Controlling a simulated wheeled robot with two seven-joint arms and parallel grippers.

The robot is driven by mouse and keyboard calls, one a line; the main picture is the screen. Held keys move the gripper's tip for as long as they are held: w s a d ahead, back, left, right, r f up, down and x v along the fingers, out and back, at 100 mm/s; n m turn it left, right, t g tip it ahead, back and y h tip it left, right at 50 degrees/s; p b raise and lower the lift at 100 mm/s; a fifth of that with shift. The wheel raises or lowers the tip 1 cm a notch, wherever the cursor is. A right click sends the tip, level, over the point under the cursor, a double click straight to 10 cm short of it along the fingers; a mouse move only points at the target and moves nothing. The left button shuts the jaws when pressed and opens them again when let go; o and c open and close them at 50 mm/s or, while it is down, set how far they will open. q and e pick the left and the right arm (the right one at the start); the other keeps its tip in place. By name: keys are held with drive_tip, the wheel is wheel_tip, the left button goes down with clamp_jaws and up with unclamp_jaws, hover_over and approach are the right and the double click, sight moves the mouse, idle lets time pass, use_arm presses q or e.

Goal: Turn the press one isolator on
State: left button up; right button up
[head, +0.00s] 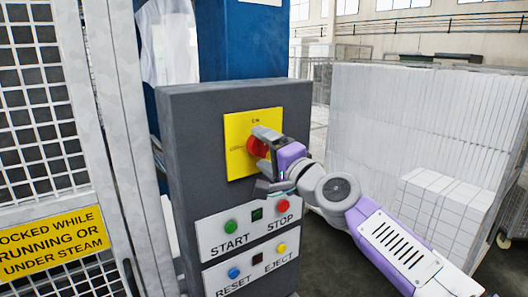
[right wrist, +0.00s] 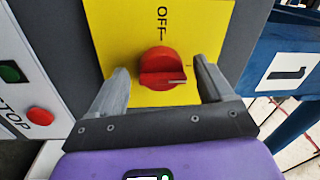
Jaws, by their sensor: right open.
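The press isolator is a red rotary knob (right wrist: 162,68) on a yellow plate (head: 238,160) on a dark grey control box (head: 190,140). The knob also shows in the head view (head: 256,147), partly behind my gripper. In the right wrist view, the word OFF is above the knob, and the white line on its ridge points right, away from OFF. My right gripper (right wrist: 160,75) is open, its fingers on either side of the knob with a gap to each. Head-view lettering above the knob looks like ON. My left gripper is out of view.
Below the isolator are START (head: 231,226), STOP (head: 282,206), RESET (head: 234,273) and EJECT (head: 281,248) buttons. A mesh guard (head: 40,110) stands at the left. White foam blocks (head: 410,130) are stacked at the right. A number 1 sign (right wrist: 290,70) is on blue metal.

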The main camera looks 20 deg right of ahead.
drive_tip(key=b+v, duration=0.2)
drive_tip(key=v, duration=0.5)
idle(0.3)
